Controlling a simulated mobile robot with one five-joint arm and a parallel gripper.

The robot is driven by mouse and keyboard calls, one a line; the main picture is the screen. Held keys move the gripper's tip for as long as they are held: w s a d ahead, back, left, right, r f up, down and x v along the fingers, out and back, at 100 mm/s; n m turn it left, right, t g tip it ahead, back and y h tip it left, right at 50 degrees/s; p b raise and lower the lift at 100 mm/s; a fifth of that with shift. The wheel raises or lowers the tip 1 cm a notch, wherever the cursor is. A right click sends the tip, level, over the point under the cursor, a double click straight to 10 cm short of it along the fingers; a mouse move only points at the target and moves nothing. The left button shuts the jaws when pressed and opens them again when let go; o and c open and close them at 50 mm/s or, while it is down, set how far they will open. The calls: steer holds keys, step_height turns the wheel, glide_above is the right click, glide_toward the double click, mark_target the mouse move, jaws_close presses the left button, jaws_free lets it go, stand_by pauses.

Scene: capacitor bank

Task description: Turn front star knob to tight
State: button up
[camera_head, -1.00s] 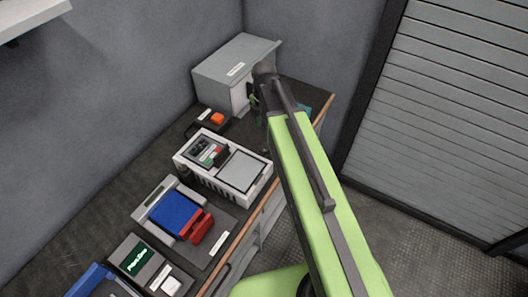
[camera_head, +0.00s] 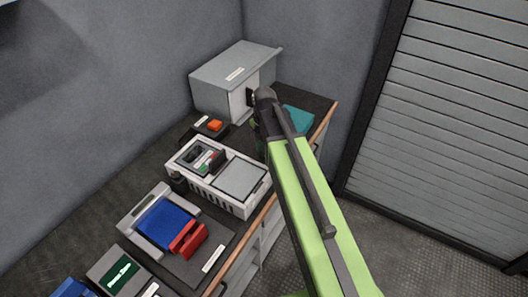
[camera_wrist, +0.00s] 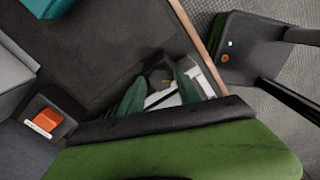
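My gripper shows in the wrist view as two dark green fingers (camera_wrist: 160,90), apart, with a small dark rounded thing (camera_wrist: 158,77) and white and grey parts visible between them. I cannot tell whether that dark thing is the front star knob, or whether the fingers touch it. In the head view my gripper is mostly hidden behind my green arm, near the right end of the white unit (camera_head: 232,205). A dark knob (camera_head: 178,182) sits at that unit's left side; its star shape is too small to make out.
A grey cabinet (camera_head: 215,90) stands at the back of the bench, with a teal block (camera_head: 297,120) to its right. A small box with an orange switch (camera_head: 215,125) is before the cabinet. A blue and red device (camera_head: 165,222) sits nearer. Open floor lies right of the bench edge.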

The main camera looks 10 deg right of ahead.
jaws_close()
